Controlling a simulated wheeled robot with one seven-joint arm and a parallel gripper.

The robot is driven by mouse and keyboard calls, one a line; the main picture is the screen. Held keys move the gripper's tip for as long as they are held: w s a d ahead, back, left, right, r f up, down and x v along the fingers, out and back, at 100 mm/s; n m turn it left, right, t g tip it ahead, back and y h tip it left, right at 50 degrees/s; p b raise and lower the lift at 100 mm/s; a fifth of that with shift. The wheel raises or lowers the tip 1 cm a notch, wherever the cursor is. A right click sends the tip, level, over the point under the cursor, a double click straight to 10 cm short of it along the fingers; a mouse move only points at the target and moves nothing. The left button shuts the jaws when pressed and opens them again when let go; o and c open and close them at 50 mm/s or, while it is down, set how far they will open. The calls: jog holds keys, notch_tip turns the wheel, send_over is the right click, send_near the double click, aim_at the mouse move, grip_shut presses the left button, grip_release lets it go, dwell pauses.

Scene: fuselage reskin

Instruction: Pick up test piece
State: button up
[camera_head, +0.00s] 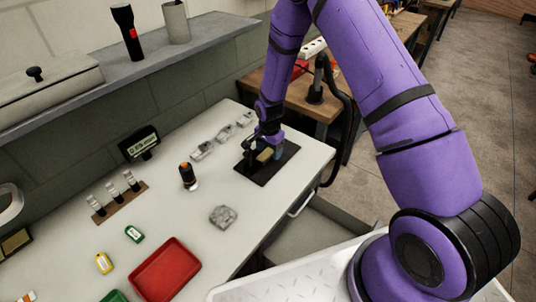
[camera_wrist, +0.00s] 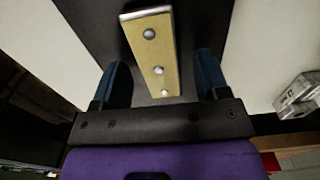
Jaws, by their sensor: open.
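The test piece looks like a tan-gold bar with several silver rivet heads along it (camera_wrist: 148,50). It lies on a black mat (camera_wrist: 96,18) in the wrist view. In the head view the test piece (camera_head: 264,155) is a small yellowish block on the black mat (camera_head: 262,177), partly covered by my gripper. My gripper (camera_wrist: 163,66) is open, with one blue fingertip on each side of the bar's near part. In the head view my gripper (camera_head: 266,151) is low over the mat.
Metal parts (camera_head: 203,150) lie in a row left of the mat; another grey part (camera_head: 223,216) lies nearer. A black-and-orange bottle (camera_head: 188,176), a vial rack (camera_head: 118,203) and a red tray (camera_head: 165,271) stand on the white table. The space between mat and bottle is clear.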

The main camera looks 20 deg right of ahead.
jog(key=c, duration=1)
jog(key=shift+c, duration=0.2)
